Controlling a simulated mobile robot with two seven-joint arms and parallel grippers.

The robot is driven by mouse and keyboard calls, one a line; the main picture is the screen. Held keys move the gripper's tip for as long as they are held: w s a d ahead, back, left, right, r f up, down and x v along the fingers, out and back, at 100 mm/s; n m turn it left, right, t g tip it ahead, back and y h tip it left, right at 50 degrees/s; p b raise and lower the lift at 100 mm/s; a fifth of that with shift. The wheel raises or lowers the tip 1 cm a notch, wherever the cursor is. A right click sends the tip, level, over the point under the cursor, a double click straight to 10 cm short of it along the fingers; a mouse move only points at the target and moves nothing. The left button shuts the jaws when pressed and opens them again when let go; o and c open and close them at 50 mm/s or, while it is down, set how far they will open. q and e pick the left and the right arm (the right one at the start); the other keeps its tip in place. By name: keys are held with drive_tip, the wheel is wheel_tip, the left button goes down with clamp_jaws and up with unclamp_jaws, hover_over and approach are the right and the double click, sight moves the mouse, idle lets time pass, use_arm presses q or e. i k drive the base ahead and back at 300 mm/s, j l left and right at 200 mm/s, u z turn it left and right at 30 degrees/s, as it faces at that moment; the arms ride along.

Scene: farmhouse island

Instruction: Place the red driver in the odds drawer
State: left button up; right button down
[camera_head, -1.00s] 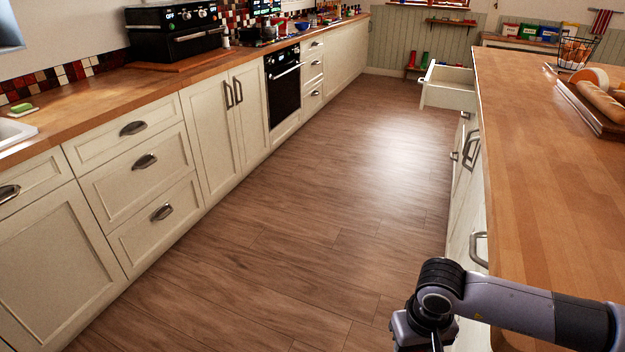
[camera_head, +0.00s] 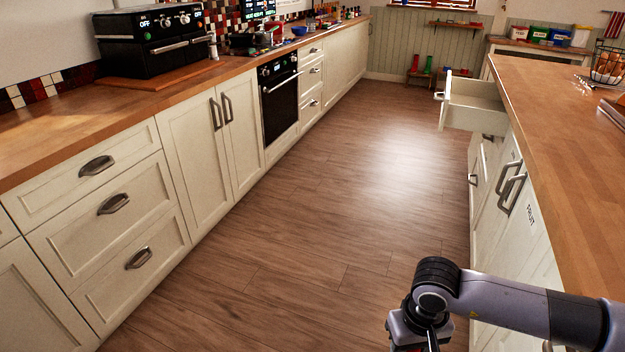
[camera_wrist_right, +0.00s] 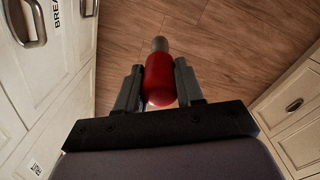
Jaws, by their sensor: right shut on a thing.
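The red driver (camera_wrist_right: 160,80) is between the fingers of my right gripper (camera_wrist_right: 160,88) in the right wrist view. The gripper is shut on its red handle, and a grey end points away over the floor. In the head view my right arm comes in at the lower right, and the gripper's fingers and the driver are not clearly visible there. An open drawer (camera_head: 474,104) sticks out of the island's far end, well ahead of my right arm. Its label is not readable and its inside is mostly hidden. My left gripper is not in view.
The wooden floor (camera_head: 300,230) between the counters is clear. The island (camera_head: 570,130) runs along the right, with handled doors below. The left counter (camera_head: 60,135) holds a black oven (camera_head: 155,40). A wire basket (camera_head: 607,66) stands on the island.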

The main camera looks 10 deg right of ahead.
sight(471, 104)
drive_tip(key=i, duration=2)
drive_tip(key=i+z, duration=0.2)
drive_tip(key=z, duration=0.2)
drive_tip(key=i+z, duration=0.15)
drive_tip(key=z, duration=0.2)
drive_tip(key=j+z, duration=0.1)
drive_tip(key=z, duration=0.65)
